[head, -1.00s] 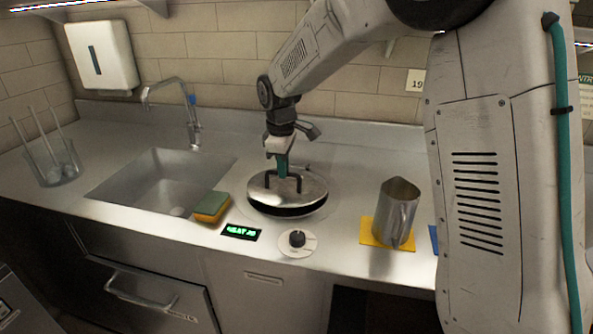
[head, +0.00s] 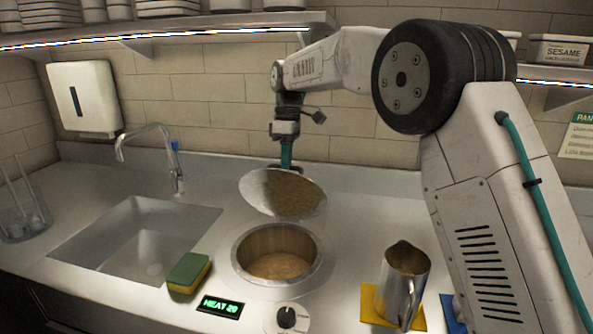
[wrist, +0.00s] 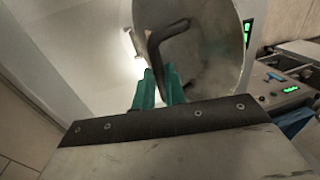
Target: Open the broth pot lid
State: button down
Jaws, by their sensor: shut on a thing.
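The broth pot (head: 238,262) is sunk into the counter, and its mouth is uncovered with brownish broth (head: 278,266) inside. The round metal lid (head: 258,190) is tilted up behind and above the pot, its underside partly facing the head camera. My gripper (head: 286,160) with teal fingers is shut at the lid's far side. In the wrist view the teal fingers (wrist: 158,88) are at the dark bent lid handle (wrist: 168,38), with the lid (wrist: 212,55) beyond. The exact grip point on the handle is partly hidden.
A sink (head: 130,245) with a faucet (head: 150,140) is at left. A green-yellow sponge (head: 188,272), heat display (head: 220,306) and knob (head: 287,317) lie in front of the pot. A metal pitcher (head: 402,285) stands at right on a yellow mat (head: 372,308). A shelf (head: 180,32) runs above.

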jog(key=w+d+f, duration=0.1)
jog(key=w+d, duration=0.1)
jog(key=w, duration=0.4)
jog(key=w+d+f, duration=0.2)
jog(key=w, duration=0.4)
jog(key=shift+d, duration=0.25)
jog(key=shift+w+f, duration=0.15)
jog(key=c, duration=1.5)
grip_release()
jog(key=shift+w+d+f, duration=0.1)
jog(key=shift+w+f, duration=0.1)
jog(key=shift+o, duration=0.2)
jog(key=shift+r, duration=0.1)
jog(key=shift+r, duration=0.2)
